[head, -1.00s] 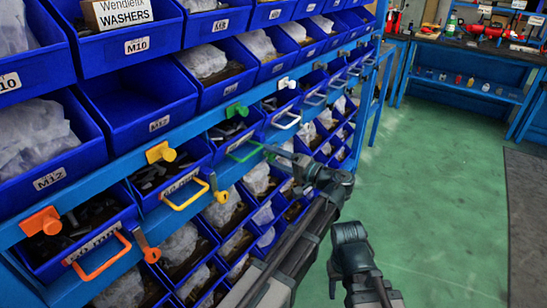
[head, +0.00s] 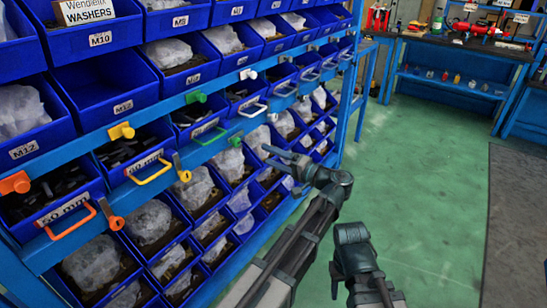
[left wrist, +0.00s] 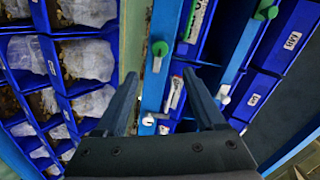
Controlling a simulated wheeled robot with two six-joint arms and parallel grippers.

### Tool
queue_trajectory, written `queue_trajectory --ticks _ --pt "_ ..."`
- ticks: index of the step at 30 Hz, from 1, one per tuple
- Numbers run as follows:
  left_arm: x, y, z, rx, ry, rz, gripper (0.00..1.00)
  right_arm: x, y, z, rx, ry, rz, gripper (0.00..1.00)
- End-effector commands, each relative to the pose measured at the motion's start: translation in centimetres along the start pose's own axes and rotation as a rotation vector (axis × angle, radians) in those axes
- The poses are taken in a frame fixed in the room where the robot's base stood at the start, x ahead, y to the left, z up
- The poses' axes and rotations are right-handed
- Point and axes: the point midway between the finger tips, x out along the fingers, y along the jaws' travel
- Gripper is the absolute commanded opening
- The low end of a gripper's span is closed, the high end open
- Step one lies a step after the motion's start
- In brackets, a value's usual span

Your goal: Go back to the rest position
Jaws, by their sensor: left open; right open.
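My left gripper (head: 279,157) extends left from its dark wrist in the middle of the head view, in front of the blue bin rack. In the left wrist view its two fingers (left wrist: 161,90) are spread apart with nothing between them. My right gripper (head: 345,275) is low in the head view, right of the left arm and over the green floor. It appears empty, though its fingertips are hard to make out. The left gripper seems clear of the green handle (head: 211,133), but the exact gap cannot be told.
The blue rack (head: 150,104) of bins, with coloured knobs and protruding handles such as the yellow one (head: 152,174), fills the left. Open green floor (head: 425,180) lies to the right, with a grey mat (head: 515,220). A workbench (head: 450,50) stands at the back.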

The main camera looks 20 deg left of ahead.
Motion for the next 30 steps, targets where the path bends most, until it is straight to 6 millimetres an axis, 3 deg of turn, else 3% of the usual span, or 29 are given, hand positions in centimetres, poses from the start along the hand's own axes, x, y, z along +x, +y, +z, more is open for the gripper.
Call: queue_trajectory --ticks 8,11,17,21,24,30 --pt "0.3 0.4 0.6 0.003 -0.012 0.023 0.71 0.0 0.0 0.0 0.0 0.0 0.0 0.5" --pt "1.3 2.1 2.9 0.015 -0.055 0.116 0.71 0.0 0.0 0.0 0.0 0.0 0.0 0.5" --pt "2.2 8.8 10.8 0.035 -0.209 0.504 0.71 0.0 0.0 0.0 0.0 0.0 0.0 0.5" --pt "0.2 12.9 15.5 0.021 -0.3 0.802 0.71 0.0 0.0 0.0 0.0 0.0 0.0 0.5" --pt "-1.9 14.9 17.8 0.0 -0.344 0.988 0.71 0.0 0.0 0.0 0.0 0.0 0.0 0.5" --pt "-5.9 16.7 20.1 -0.054 -0.391 1.268 0.71 0.0 0.0 0.0 0.0 0.0 0.0 0.5"
